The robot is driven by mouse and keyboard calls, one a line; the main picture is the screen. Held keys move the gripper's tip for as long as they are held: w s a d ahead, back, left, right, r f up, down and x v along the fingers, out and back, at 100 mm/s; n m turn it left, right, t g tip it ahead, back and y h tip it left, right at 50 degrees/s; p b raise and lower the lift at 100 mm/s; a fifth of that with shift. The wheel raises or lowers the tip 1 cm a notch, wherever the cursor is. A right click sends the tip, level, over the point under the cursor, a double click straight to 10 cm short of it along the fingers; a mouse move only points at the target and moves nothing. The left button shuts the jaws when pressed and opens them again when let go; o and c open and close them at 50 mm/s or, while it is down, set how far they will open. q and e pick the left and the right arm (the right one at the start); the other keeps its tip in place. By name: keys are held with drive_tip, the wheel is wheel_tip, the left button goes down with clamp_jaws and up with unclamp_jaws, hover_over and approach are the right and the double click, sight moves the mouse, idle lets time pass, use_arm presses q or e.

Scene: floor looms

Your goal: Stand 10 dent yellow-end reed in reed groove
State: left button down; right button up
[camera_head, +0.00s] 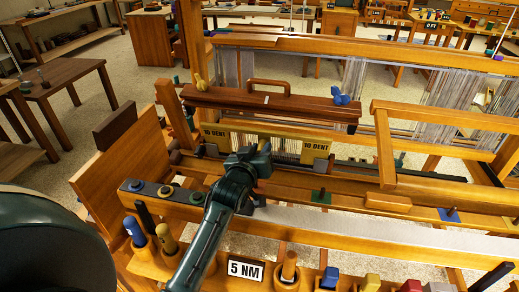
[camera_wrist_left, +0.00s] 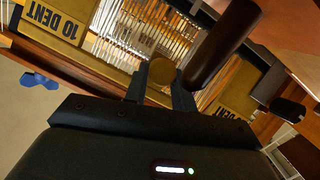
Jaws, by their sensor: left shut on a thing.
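The reed has yellow end blocks marked 10 DENT (camera_head: 316,148), with pale metal wires between them. It stands roughly upright across the loom, below the dark brown beam. In the left wrist view its end block (camera_wrist_left: 60,28) and wires show behind my fingers. My left gripper (camera_head: 251,150) is at the middle of the reed. In the wrist view the fingers (camera_wrist_left: 161,88) are shut on a round tan piece at the reed's middle. The reed's lower edge and the groove are hidden by my arm and the loom rails, so I cannot tell whether it is seated. My right gripper is out of view.
The dark brown beam (camera_head: 265,103) with a handle lies just behind and above the reed. White warp threads (camera_head: 365,90) hang behind. A front rail (camera_head: 350,228) crosses before the reed. A 5 NM label (camera_head: 246,270) and several coloured-handled tools stand in front.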

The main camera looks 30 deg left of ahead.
use_arm(q)
drive_tip(key=c, duration=1.1)
unclamp_jaws()
drive_tip(key=shift+f, duration=0.15)
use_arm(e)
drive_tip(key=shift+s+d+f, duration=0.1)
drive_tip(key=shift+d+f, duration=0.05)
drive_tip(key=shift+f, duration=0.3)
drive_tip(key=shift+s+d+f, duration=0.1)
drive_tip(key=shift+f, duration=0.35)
use_arm(q)
drive_tip(key=shift+f, duration=0.15)
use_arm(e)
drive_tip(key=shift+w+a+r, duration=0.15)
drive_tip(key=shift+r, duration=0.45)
